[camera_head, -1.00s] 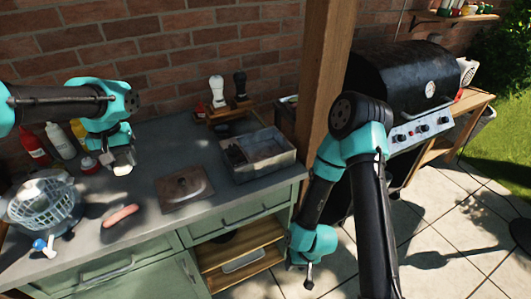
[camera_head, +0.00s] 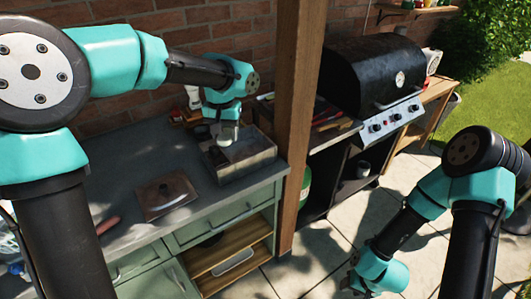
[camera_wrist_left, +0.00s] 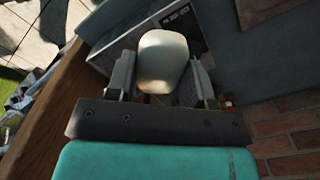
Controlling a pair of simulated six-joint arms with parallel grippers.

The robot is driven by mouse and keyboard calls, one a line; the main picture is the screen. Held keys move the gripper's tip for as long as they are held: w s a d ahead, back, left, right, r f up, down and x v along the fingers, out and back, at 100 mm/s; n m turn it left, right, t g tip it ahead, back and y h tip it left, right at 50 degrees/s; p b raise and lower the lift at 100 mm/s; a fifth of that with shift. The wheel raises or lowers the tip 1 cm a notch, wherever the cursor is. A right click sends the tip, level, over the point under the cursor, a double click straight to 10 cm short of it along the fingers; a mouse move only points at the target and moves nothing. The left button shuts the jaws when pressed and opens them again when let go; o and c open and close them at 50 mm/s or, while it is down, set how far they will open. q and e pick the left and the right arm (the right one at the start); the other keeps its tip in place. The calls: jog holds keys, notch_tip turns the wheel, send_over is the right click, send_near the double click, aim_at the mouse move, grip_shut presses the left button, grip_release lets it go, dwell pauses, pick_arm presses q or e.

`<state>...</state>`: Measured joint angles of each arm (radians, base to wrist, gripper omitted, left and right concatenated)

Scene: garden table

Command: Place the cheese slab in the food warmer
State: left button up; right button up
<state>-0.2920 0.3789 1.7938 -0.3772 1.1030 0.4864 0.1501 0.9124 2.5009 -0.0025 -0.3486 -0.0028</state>
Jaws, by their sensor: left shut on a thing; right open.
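The cheese slab is a pale, rounded piece (camera_wrist_left: 162,60) between the fingers of my left gripper (camera_wrist_left: 162,78) in the left wrist view. In the head view, my left gripper (camera_head: 227,128) is shut on the cheese slab (camera_head: 228,135) and holds it over the food warmer (camera_head: 252,166), a grey rectangular metal box on the counter. The arm hides part of the box's back. The gap between slab and box is hard to judge. My right gripper (camera_head: 354,284) is open and empty, low over the patio at the bottom right.
A brown board (camera_head: 166,195) lies on the counter left of the food warmer, and a sausage (camera_head: 108,225) lies farther left. A wooden post (camera_head: 298,130) stands just right of the food warmer. A black grill (camera_head: 365,80) stands beyond it.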

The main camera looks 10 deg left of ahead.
pick_arm(q)
jog(key=shift+w+d, duration=0.1)
jog(key=shift+d, duration=0.15)
jog(key=w+f+m, duration=0.5)
jog(key=w+m, duration=0.4)
jog(key=w, duration=0.1)
jog(key=shift+a+f+m, duration=0.25)
jog(key=shift+a+m, duration=0.05)
jog(key=shift+a, duration=0.15)
send_over(237, 156)
jog(key=shift+w+f, duration=0.1)
jog(key=shift+f, duration=2.4)
jog(key=shift+f, duration=2.5)
